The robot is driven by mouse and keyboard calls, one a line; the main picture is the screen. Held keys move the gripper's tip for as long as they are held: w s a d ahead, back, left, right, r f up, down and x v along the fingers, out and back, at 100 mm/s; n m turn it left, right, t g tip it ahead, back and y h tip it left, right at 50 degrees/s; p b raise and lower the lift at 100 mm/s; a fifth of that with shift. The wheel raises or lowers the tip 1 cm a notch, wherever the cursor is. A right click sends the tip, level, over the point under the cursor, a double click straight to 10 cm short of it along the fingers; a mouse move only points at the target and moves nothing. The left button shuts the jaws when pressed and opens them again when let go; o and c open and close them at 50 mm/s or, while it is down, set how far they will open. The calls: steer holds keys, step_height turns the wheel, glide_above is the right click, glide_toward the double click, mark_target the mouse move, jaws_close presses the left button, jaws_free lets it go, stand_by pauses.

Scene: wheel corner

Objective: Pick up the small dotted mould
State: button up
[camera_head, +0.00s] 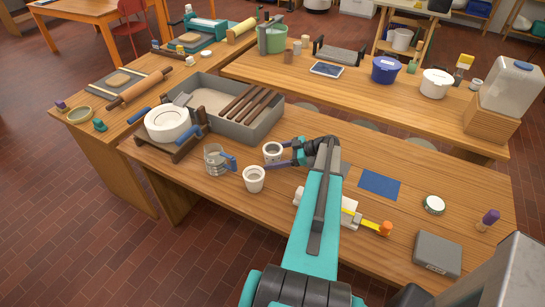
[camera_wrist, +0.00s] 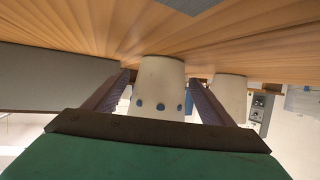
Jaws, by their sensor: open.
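The small dotted mould is a white cup with a row of blue dots; in the wrist view (camera_wrist: 158,88) it stands between my two fingers, upside down in that picture. In the head view it is the white cup (camera_head: 272,150) at the tips of my gripper (camera_head: 275,154), where its dots cannot be made out. My gripper is open, with a finger on either side of the mould. Whether a finger touches it I cannot tell. A second white mould (camera_head: 254,179) stands just nearer the camera; it also shows at the right in the wrist view (camera_wrist: 231,95).
A clear jug (camera_head: 214,160) with a blue handle stands left of the moulds. A grey tray (camera_head: 262,128) with brown bars lies behind. A blue mat (camera_head: 379,185), a yellow-tipped tool (camera_head: 370,224) and a grey box (camera_head: 437,254) lie to the right.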

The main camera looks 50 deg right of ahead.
steer(key=c, duration=1.5)
steer(key=shift+o, duration=0.2)
steer(key=shift+r, duration=0.15)
step_height(320, 180, up, 10)
steer(key=b, duration=0.4)
